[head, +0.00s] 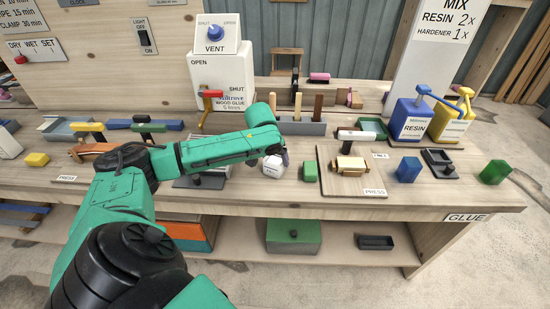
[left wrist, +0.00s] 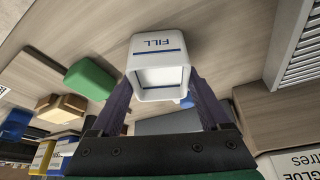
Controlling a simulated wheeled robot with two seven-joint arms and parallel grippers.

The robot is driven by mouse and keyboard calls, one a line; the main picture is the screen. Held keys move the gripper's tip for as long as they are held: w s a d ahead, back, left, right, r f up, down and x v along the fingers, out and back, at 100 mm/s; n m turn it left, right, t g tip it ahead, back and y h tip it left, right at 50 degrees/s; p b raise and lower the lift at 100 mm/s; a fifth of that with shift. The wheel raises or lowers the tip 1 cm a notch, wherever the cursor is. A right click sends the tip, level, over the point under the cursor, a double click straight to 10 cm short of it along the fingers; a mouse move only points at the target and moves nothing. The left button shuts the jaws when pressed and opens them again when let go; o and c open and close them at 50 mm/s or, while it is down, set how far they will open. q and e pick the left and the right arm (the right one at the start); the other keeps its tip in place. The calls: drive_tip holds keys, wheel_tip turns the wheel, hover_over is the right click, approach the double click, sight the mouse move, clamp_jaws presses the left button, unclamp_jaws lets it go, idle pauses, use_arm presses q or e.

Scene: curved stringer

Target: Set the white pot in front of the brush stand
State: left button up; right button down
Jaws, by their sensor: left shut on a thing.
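The white pot (head: 273,167) is near the front middle of the bench in the head view. In the left wrist view the pot (left wrist: 158,62) shows its open mouth and the word FILL. My left gripper (head: 284,156) is shut on it, with a dark finger on each side. I cannot tell whether the pot touches the bench. A long grey block with upright wooden handles, which looks like the brush stand (head: 312,128), is just behind the pot and gripper. My left forearm hides part of that area. My right gripper is not in view.
A green block (head: 310,171) stands close to the right of the pot. Further right is a press board (head: 335,187) with a wooden piece. A white glue dispenser (head: 221,85) stands behind my left arm. A dark plate (head: 200,182) lies left of the pot.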

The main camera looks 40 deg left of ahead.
use_arm(q)
drive_tip(key=o, duration=1.5)
drive_tip(key=shift+c, duration=0.2)
drive_tip(key=v, duration=1.2)
drive_tip(key=shift+b, duration=0.3)
drive_tip(key=shift+d, duration=0.1)
